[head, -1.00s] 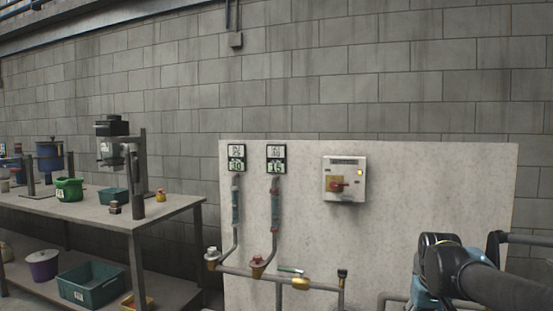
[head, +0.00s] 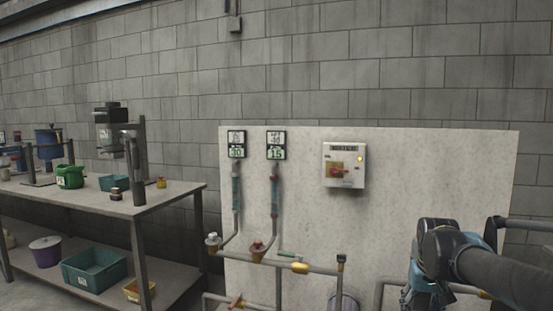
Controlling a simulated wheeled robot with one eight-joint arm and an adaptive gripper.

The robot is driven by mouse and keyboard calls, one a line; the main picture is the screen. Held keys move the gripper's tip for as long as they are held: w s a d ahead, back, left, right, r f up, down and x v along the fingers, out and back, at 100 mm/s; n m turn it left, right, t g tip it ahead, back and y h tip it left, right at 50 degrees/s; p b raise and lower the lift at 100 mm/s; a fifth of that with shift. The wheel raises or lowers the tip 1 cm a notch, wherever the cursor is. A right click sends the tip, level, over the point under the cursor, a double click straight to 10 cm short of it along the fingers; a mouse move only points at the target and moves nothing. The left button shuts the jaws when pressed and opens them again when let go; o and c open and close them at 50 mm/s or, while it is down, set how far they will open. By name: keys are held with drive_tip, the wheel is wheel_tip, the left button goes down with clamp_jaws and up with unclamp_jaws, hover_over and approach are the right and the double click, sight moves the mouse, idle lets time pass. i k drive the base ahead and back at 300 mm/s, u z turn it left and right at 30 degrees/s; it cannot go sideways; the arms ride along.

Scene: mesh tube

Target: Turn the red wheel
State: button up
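A small red wheel-like knob (head: 257,246) sits on the pipe below the second tube on the pale panel; it is too small to tell its exact form. A white-capped knob (head: 212,241) sits to its left on the same pipe. Another red part (head: 237,301) shows on a lower pipe at the bottom edge. A red rotary handle is on the white switch box (head: 344,181). My arm is at the lower right, in front of the panel's right part. My gripper cannot be made out in the head view.
The pale panel (head: 430,165) carries two tubes with number signs, a green lever (head: 288,253) and a yellow pipe fitting (head: 300,268). A pipe runs behind my arm at the right. A workbench (head: 110,203) with bins and a drill press stands at the left.

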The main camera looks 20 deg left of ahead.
sight(257, 247)
drive_tip(key=z, duration=1.85)
drive_tip(key=k, duration=1.5)
drive_tip(key=u, duration=1.85)
